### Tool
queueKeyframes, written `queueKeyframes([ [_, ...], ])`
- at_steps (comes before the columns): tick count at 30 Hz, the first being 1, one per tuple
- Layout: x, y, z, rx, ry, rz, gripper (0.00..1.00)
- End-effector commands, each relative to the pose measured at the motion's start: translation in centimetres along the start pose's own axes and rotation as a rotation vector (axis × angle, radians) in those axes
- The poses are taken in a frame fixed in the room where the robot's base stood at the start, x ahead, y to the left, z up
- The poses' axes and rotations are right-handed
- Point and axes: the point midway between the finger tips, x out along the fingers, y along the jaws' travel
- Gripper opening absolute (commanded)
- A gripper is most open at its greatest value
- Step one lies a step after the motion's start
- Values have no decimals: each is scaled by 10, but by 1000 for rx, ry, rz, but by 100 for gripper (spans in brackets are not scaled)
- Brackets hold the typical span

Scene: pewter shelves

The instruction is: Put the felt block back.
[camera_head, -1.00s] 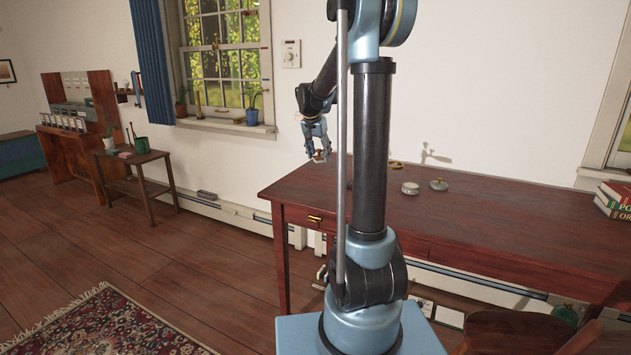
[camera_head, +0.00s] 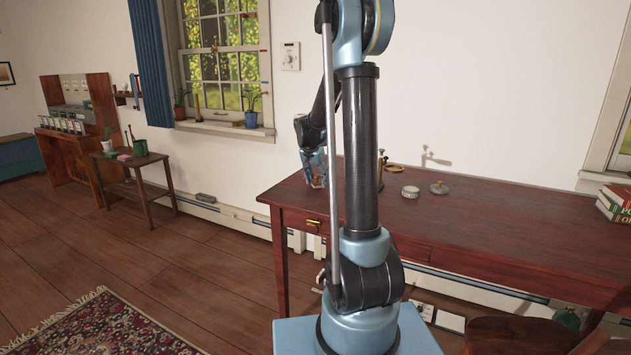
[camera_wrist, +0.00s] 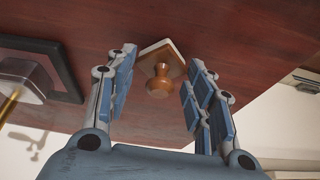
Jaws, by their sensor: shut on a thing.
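My gripper (camera_head: 318,184) is low over the left end of the red-brown desk (camera_head: 480,215) in the head view. In the wrist view my gripper (camera_wrist: 160,85) has its fingers on either side of the felt block (camera_wrist: 159,56), shut on it. The block has a turned, orange-brown wooden knob and a flat base with a pale edge. The knob points toward the camera, and the desk top is behind the base. Whether the base touches the desk, I cannot tell. In the head view the block is too small to make out clearly.
A dark-edged tray (camera_wrist: 68,92) with a grey object in it lies at the wrist view's left. A pale round tin (camera_head: 410,192) and a small round lid-like piece (camera_head: 439,187) stand on the desk. Books (camera_head: 614,203) lie at the right.

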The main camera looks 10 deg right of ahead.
Motion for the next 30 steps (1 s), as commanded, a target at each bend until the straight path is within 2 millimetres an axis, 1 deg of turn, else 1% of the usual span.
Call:
queueKeyframes([
  [10, 2, 0, 1, 0, 0, 0, 26],
  [11, 2, 0, 1, 0, 0, 0, 55],
  [12, 2, 0, 1, 0, 0, 0, 64],
  [13, 2, 0, 1, 0, 0, 0, 68],
  [25, 0, 0, 0, 0, 0, 0, 68],
  [28, -7, 0, 0, -1, 0, 0, 68],
  [30, -15, 0, 1, -1, 0, 0, 68],
])
